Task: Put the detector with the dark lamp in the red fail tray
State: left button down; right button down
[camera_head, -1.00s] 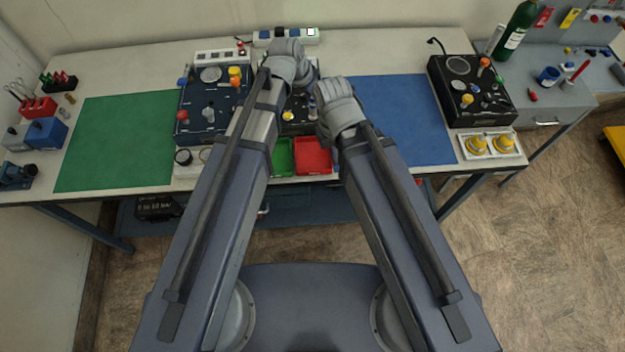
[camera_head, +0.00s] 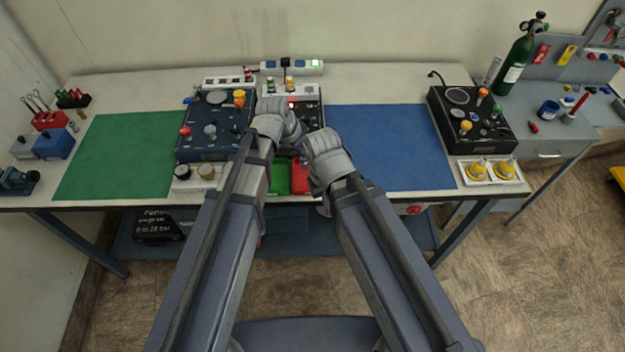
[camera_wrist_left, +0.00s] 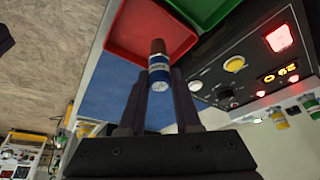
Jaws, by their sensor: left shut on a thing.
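My left gripper (camera_wrist_left: 160,88) is shut on a small cylindrical detector (camera_wrist_left: 159,68) with a blue and white body and a brown end. In the left wrist view, the brown end overlaps the red tray (camera_wrist_left: 128,30); the height between them is unclear. The green tray (camera_wrist_left: 203,8) adjoins the red one. In the head view, my left gripper (camera_head: 285,128) hides its fingers and load; the green tray (camera_head: 279,178) and red tray (camera_head: 299,186) show partly below it. My right gripper (camera_head: 322,158) is beside the red tray, its jaws hidden. Whether the held detector has a lamp is unclear.
A black test unit (camera_wrist_left: 238,70) with a lit red lamp and display is beside the trays. Detectors with yellow bands (camera_wrist_left: 278,118) stand behind it. A blue-topped panel (camera_head: 212,125) is at left. The green mat (camera_head: 115,155) and blue mat (camera_head: 390,150) are clear.

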aim_at(304, 160)
pick_arm(q)
jog(key=shift+f+b, duration=1.5)
jog(key=shift+f, duration=0.4)
jog(key=c, duration=0.5)
grip_release()
jog(key=shift+r, duration=0.15)
jog(key=p+v, duration=0.7)
jog(key=shift+s+a+r, duration=0.1)
jog(key=shift+a+r, duration=0.05)
jog(key=shift+r, duration=0.1)
